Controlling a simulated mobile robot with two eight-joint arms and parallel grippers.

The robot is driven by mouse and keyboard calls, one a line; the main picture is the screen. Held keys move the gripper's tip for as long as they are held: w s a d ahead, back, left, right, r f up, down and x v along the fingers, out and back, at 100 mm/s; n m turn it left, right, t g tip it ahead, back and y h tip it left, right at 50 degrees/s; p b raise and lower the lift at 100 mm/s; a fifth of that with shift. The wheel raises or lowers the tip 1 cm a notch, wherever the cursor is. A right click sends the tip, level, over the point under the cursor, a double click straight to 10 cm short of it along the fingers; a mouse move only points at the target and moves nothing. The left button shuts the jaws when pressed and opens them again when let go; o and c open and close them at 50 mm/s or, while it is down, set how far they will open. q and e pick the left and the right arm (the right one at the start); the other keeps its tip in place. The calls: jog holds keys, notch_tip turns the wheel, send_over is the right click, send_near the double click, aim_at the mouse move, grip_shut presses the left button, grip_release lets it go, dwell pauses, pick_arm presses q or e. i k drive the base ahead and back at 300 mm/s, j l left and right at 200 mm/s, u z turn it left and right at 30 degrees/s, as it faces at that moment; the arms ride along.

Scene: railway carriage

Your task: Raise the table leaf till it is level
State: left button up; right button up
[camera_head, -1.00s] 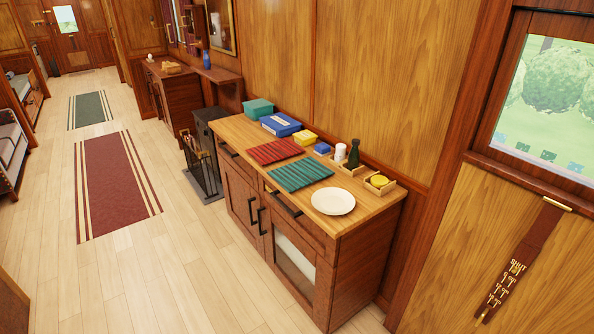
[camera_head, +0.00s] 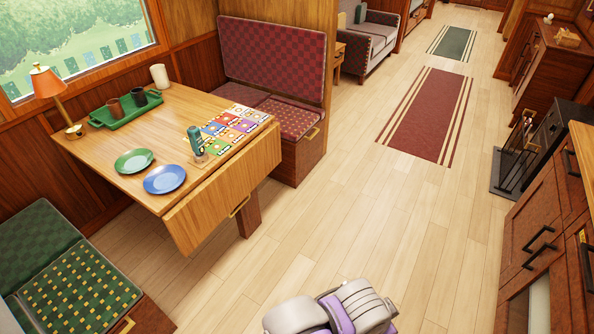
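The wooden table (camera_head: 103,167) stands at the left under the window. Its leaf (camera_head: 222,195) hangs down from the table's aisle-side edge, sloping below the level of the top. A table leg (camera_head: 249,215) shows below the leaf. Neither of my grippers is in view; only a grey and purple part of my own body shows at the bottom, apart from the leaf.
A lamp (camera_head: 48,82), green tray with mugs (camera_head: 126,111), two plates (camera_head: 164,179), game board (camera_head: 232,125) and dark green upright object (camera_head: 196,142) stand on the table. Benches (camera_head: 272,60) flank it. The aisle floor (camera_head: 350,215) is clear; a cabinet (camera_head: 540,230) stands at right.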

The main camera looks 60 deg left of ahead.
aim_at(192, 220)
jog(key=u, duration=2.7)
